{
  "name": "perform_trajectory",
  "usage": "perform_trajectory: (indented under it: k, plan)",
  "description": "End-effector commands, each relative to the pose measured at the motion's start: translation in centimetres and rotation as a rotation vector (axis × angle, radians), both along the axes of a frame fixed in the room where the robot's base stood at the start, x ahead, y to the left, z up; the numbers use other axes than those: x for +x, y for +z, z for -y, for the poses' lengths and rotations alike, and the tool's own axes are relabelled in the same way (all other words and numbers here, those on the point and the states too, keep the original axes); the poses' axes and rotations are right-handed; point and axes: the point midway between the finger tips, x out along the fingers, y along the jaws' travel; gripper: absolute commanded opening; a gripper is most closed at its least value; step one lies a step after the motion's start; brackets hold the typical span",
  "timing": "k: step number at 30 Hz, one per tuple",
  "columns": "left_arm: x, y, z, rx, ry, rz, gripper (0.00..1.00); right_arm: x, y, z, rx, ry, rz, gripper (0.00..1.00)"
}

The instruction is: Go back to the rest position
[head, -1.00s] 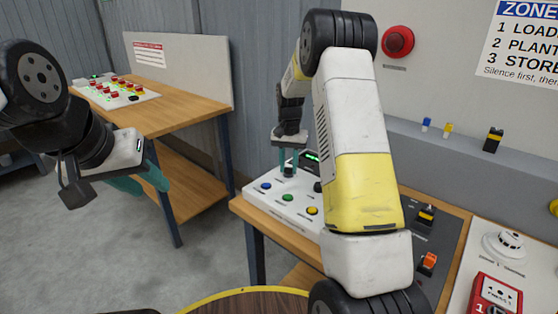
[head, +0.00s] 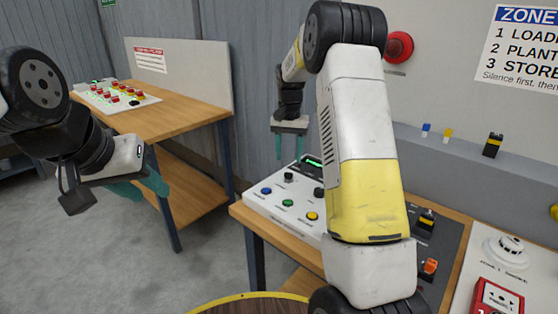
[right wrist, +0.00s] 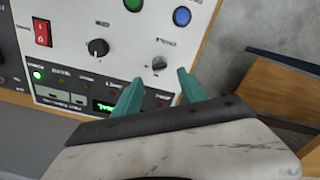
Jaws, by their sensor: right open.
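My right gripper (head: 290,146) is open and empty above the back left of the white control panel (head: 258,200). Its teal fingers point down at the panel, apart from it. In the right wrist view the open fingers (right wrist: 158,90) show over the panel, with a black knob (right wrist: 98,47), a small grey key switch (right wrist: 159,63) and a red rocker switch (right wrist: 42,32) near them. My left gripper (head: 142,188) hangs at the left over the floor, with teal fingers; their gap is not clear. My right arm hides the panel's right part.
A second wooden bench (head: 185,105) with a button panel (head: 115,97) stands at the back left. Grey floor lies open at the left.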

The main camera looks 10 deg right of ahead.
Motion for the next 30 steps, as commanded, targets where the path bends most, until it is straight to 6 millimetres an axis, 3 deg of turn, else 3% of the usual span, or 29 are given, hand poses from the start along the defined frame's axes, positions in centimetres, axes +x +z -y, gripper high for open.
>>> perform_trajectory:
  k: [4,14,17,23,30]
  plan:
    - [0.0,0.0,0.0,0.000,0.000,0.000,0.36,0.0,1.2,0.0,0.000,0.000,0.001,0.49]
    - [0.0,0.0,0.0,0.000,0.000,0.000,0.36,-0.1,1.4,0.0,0.000,0.001,0.000,0.49]
    - [0.0,0.0,0.0,0.000,0.000,0.000,0.36,-0.6,2.3,-0.1,0.008,0.008,0.014,0.49]
    - [0.0,0.0,0.0,0.000,0.000,0.000,0.36,-5.2,7.8,-0.6,0.051,0.071,0.104,0.49]
    - [0.0,0.0,0.0,0.000,0.000,0.000,0.36,-14.0,13.8,-1.7,0.097,0.187,0.255,0.49]
